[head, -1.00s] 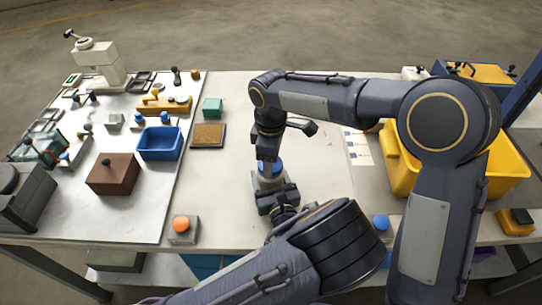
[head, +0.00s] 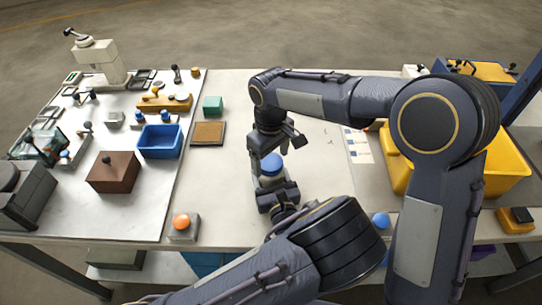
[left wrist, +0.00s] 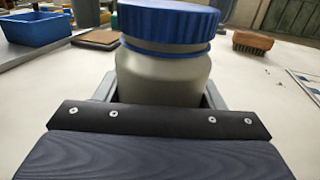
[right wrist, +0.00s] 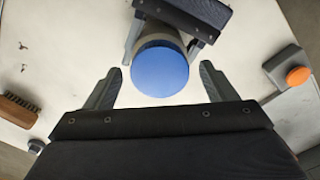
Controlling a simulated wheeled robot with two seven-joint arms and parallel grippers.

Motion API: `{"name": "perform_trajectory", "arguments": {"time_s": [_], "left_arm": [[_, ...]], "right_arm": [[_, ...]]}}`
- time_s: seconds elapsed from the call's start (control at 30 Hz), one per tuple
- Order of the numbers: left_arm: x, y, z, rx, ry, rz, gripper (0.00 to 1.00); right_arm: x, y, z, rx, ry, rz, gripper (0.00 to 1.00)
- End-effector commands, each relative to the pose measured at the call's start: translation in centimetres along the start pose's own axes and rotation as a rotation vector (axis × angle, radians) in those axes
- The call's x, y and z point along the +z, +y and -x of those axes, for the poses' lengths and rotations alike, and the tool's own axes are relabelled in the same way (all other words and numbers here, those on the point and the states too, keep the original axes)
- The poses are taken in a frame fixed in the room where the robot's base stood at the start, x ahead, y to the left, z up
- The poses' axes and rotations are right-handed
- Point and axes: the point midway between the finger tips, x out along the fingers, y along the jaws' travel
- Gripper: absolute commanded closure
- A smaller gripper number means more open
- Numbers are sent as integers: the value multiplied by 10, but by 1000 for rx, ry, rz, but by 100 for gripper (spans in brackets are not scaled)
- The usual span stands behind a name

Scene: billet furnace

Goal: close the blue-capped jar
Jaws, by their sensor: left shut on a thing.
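The jar (left wrist: 162,78) is grey with a ribbed blue cap (left wrist: 168,22) on top; a thin blue ring shows just below the cap. In the head view the blue cap (head: 271,164) is near the front middle of the table. My left gripper (head: 273,186) is shut on the jar's body, one finger on each side in the left wrist view. My right gripper (head: 275,146) is just above the cap. In the right wrist view its fingers (right wrist: 160,72) are open, apart from the cap (right wrist: 159,70), one on each side.
A blue bin (head: 160,141), a brown block (head: 113,172) and an orange button (head: 182,221) are to the left. A yellow bin (head: 510,172) stands to the right. A brush (left wrist: 252,42) lies behind the jar. The table around the jar is mostly clear.

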Motion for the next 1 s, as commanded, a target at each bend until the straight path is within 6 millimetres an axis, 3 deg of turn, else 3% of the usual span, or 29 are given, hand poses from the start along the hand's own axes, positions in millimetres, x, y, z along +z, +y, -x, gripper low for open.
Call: {"name": "perform_trajectory", "arguments": {"time_s": [0.27,0.63,1.0], "left_arm": [[0,0,0,0,0,0,100],[0,0,0,0,0,0,100],[0,0,0,0,0,0,100]], "right_arm": [[0,0,2,0,0,1,22],[0,0,43,1,2,0,22],[0,0,45,0,-1,9,25]]}}
